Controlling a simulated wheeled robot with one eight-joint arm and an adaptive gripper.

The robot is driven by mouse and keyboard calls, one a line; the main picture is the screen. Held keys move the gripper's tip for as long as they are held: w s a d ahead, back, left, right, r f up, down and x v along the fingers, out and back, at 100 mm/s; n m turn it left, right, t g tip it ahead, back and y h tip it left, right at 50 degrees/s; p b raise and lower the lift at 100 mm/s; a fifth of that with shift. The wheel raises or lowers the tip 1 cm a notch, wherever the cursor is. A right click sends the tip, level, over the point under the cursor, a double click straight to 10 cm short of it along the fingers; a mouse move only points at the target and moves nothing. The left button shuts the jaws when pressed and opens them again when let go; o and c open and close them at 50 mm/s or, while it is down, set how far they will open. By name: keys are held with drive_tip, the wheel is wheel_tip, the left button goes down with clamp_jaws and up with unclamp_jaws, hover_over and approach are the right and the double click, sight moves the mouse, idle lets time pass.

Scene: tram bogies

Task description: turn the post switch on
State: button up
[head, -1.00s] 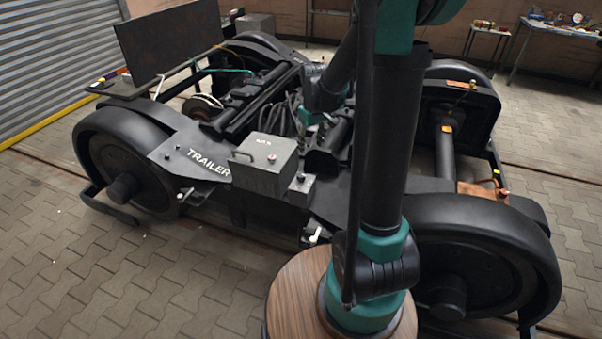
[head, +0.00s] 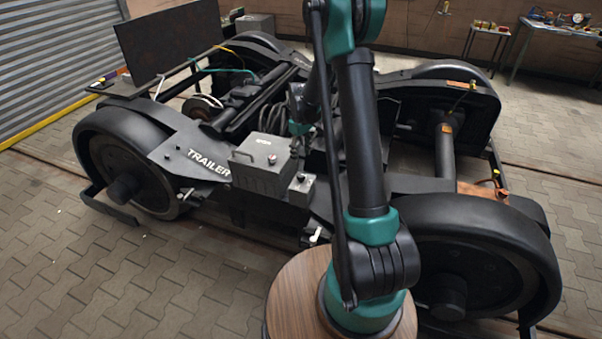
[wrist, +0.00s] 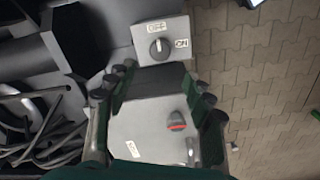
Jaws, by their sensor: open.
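The post switch is a small grey box (wrist: 172,36) with a dark round knob (wrist: 157,49), seen from above in the wrist view. An OFF label lies above the knob and an ON label to its right. The knob's pale mark points roughly up, toward OFF. In the head view the small box (head: 301,187) stands at the right of a larger grey box (head: 258,172). My gripper (wrist: 160,83) is open and empty. Its fingers are spread just below the knob in the wrist view and do not appear to touch it. In the head view the arm partly hides the gripper.
The larger box in the wrist view (wrist: 145,122) carries a red and black knob (wrist: 176,121) between my fingers. Dark cables (wrist: 45,140) lie at left. The trailer bogie frame (head: 185,150) and wheels surround the boxes. Paved floor is clear in front.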

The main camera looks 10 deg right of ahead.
sight(301, 174)
wheel_tip(301, 174, down, 10)
drive_tip(key=shift+f, duration=0.15)
idle(0.4)
drive_tip(key=c, duration=1.2)
